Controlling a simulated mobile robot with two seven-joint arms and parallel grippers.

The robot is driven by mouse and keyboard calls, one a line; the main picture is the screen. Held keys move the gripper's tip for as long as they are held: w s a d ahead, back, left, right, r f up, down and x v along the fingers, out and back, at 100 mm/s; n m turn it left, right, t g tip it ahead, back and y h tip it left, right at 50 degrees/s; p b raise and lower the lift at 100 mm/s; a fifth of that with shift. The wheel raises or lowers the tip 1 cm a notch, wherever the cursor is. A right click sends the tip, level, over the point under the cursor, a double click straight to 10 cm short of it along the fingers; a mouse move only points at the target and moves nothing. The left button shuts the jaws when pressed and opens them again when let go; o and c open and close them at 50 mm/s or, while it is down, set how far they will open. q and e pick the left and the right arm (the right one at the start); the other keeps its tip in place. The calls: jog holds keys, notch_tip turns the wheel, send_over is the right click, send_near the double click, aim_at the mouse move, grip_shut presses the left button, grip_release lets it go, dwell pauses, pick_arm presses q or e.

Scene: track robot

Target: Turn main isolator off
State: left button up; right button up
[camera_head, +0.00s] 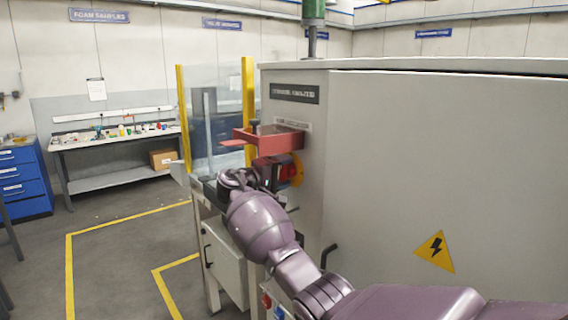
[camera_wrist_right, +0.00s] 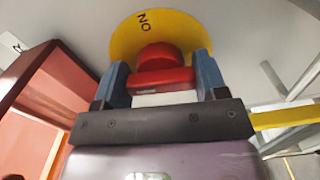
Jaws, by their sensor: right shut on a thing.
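The main isolator is a red rotary knob (camera_wrist_right: 160,57) on a round yellow plate (camera_wrist_right: 190,34), on the side face of the grey cabinet (camera_head: 430,150). The plate's lettering reads ON, upside down in the right wrist view. In the head view the yellow plate (camera_head: 298,171) is partly hidden. My right gripper (camera_head: 275,181) is at the knob. In the right wrist view its two blue-grey fingers (camera_wrist_right: 163,76) stand on either side of the red handle, shut on it. My left gripper is in neither view.
A red open box-like guard (camera_head: 270,141) juts from the cabinet just above the isolator; it shows close at left in the right wrist view (camera_wrist_right: 38,95). Yellow posts (camera_head: 249,95) with clear panels stand behind. Floor at left is clear, with a workbench (camera_head: 115,140) beyond.

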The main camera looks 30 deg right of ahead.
jog(key=shift+n+p, duration=0.55)
jog(key=shift+n, duration=0.15)
jog(key=o, duration=0.6)
jog(key=a, duration=0.3)
jog(key=a+b, duration=0.1)
jog(key=a, duration=0.3)
jog(key=a+b, duration=0.1)
jog(key=a, duration=0.3)
jog(key=shift+s, duration=0.4)
jog(key=shift+d, duration=0.1)
